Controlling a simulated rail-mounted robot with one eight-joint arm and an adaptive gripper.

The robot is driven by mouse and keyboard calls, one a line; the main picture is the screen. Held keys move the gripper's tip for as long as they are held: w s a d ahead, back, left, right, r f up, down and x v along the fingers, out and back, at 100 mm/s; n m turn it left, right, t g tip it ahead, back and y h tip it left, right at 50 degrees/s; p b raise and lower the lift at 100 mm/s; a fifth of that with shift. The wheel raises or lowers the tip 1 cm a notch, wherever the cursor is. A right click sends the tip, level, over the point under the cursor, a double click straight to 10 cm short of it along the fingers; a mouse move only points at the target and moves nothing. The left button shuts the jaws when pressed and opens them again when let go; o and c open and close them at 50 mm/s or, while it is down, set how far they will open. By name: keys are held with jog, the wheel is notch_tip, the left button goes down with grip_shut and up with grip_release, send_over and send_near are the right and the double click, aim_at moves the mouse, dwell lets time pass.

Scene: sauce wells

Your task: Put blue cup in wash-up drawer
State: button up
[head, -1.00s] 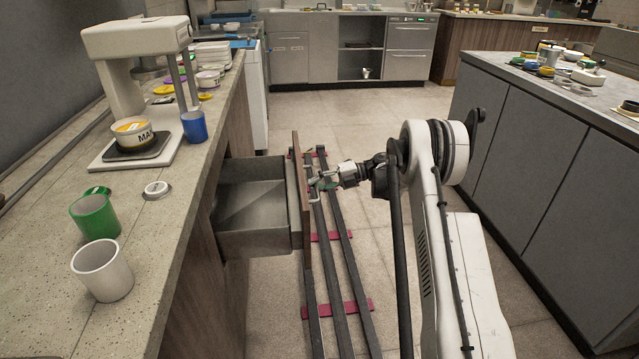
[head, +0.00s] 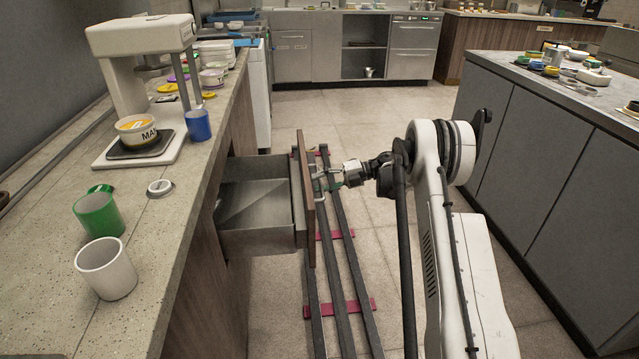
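The blue cup (head: 198,125) stands upright on the left counter, beside the white machine's base. The drawer (head: 252,207) under that counter is pulled open, and the part of its grey inside that I see is empty. My gripper (head: 318,183) is at the outer side of the drawer's wooden front (head: 306,200), about where a handle sits. Its fingers are small and partly hidden, so I cannot tell whether they are closed on anything.
A white cup (head: 106,270) and a green cup (head: 100,214) stand on the counter (head: 150,255), near a small white ring (head: 159,188). The white machine (head: 125,75) holds a labelled bowl (head: 136,129). Dark rails (head: 340,270) run along the floor. A grey island (head: 545,140) stands at right.

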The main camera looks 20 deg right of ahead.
jog(key=v, duration=1.2)
jog(key=w+a+r+m+t, duration=0.1)
jog(key=w+a+r+t, duration=0.2)
jog(key=r, duration=0.5)
jog(key=w+a+r+m+t, duration=0.1)
jog(key=w+a+r+t, duration=0.15)
jog(key=r, duration=0.55)
jog(key=s+a+r+m+t+h, duration=0.15)
jog(key=r+m+t+h, duration=0.55)
jog(key=r, duration=0.7)
jog(key=s+a+r+m+t+h, duration=0.1)
jog(key=a+r+m+t+h, duration=0.3)
jog(key=r+m, duration=0.8)
jog(key=s+m+g+h, duration=0.4)
jog(key=s+m+h, duration=0.4)
jog(key=s, duration=0.7)
jog(key=s+a+f+m+g+y, duration=0.1)
jog(key=s+a+f+g, duration=0.25)
jog(key=s+f, duration=0.55)
jog(key=s+a+f+m+g+y, duration=0.25)
jog(key=s+a+f, duration=0.25)
jog(key=s+f, duration=0.5)
jog(key=s+a+f+m+g, duration=0.1)
jog(key=s+a+f+g, duration=0.4)
jog(key=s, duration=0.7)
notch_tip(320, 180, up, 16)
jog(key=t+p, duration=0.2)
jog(key=p, duration=1.4)
jog(key=shift+d+p, duration=0.3)
jog(key=shift+p, duration=0.05)
